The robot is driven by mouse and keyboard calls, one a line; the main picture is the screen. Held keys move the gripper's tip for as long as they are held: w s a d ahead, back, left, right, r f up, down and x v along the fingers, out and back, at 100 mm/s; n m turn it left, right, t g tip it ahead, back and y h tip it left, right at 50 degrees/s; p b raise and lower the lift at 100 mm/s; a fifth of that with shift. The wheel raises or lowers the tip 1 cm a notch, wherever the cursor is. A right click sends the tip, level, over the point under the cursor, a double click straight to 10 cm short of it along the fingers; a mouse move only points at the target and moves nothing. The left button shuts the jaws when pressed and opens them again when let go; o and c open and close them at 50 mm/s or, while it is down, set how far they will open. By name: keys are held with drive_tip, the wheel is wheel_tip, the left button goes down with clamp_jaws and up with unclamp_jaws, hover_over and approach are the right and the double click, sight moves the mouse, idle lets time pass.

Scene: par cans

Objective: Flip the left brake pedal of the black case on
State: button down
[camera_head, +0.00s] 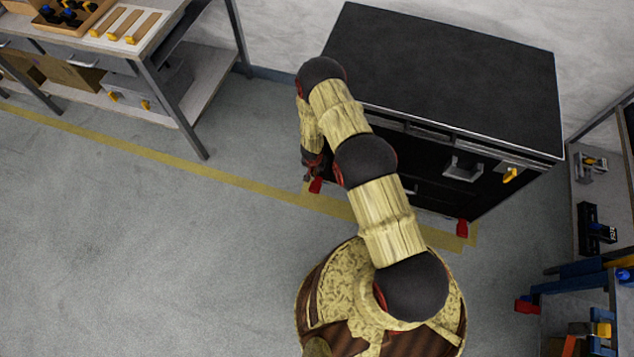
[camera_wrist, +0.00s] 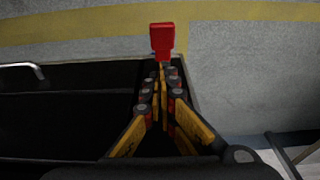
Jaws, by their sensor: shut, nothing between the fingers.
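The black case (camera_head: 440,60) stands against the wall at the upper right. Its left brake pedal (camera_head: 316,185) is a red tab low at the case's front left corner. The pedal also shows in the wrist view (camera_wrist: 162,40), just beyond my fingertips. My gripper (camera_wrist: 162,70) is shut and empty, pointing at the pedal; I cannot tell whether it touches. In the head view my gripper (camera_head: 312,172) is small and partly hidden by my arm, right above the pedal. A second red pedal (camera_head: 462,228) sits at the case's front right corner.
The case's front has a grey handle (camera_head: 462,170) and a yellow tab (camera_head: 511,175). A workbench (camera_head: 150,45) stands at the upper left, and shelves with tools (camera_head: 590,235) at the right. The floor (camera_head: 130,240) at the left is clear, with yellow tape (camera_head: 150,153).

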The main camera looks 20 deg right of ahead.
drive_tip(key=b, duration=0.6)
approach(318, 185)
drive_tip(key=f, duration=0.1)
drive_tip(key=w+f, duration=0.1)
drive_tip(key=f, duration=0.3)
drive_tip(key=shift+w+d+f, duration=0.15)
drive_tip(key=shift+w+d, duration=0.1)
drive_tip(key=shift+w, duration=0.05)
drive_tip(key=shift+s+f, duration=0.1)
drive_tip(key=shift+f, duration=0.15)
drive_tip(key=shift+p, duration=0.65)
